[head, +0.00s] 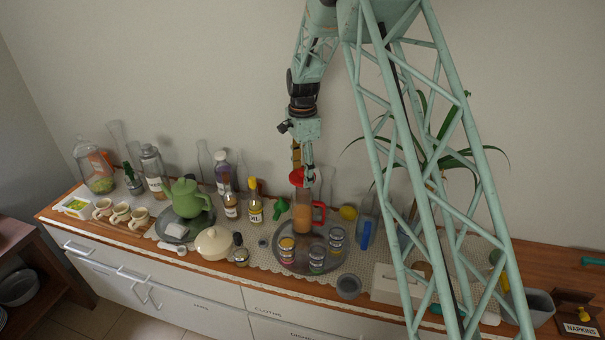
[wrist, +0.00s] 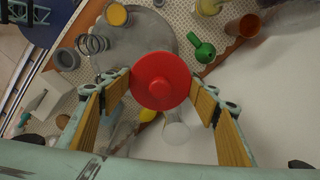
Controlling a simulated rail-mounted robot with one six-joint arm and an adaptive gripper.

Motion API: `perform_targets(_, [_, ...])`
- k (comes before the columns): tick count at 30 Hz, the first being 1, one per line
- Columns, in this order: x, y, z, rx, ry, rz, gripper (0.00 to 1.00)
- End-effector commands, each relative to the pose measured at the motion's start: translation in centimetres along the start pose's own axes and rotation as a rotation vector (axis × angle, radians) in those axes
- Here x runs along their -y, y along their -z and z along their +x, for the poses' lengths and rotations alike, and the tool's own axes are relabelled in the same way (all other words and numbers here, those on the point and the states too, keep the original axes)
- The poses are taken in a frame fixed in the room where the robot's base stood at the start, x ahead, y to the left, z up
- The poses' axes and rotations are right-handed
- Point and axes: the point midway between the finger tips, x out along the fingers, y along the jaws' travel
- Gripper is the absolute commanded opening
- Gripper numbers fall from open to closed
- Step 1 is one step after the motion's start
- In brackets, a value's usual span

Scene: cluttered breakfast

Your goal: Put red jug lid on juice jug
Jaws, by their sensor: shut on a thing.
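My gripper (wrist: 161,85) is shut on the lid's two sides. The juice jug (head: 302,214), clear with orange juice and a red handle, stands upright on a round grey tray (head: 289,262). The lid is at the jug's mouth or just above it; I cannot tell whether they touch. In the wrist view the lid hides the jug.

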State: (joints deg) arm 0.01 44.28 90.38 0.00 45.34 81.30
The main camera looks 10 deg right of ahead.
Motion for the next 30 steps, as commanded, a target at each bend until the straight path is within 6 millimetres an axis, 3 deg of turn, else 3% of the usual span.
perform_targets(8, [0.0,0.0,0.7,0.000,0.000,0.002,0.45])
perform_targets(30, [0.0,0.0,4.9,0.000,0.000,0.002,0.45])
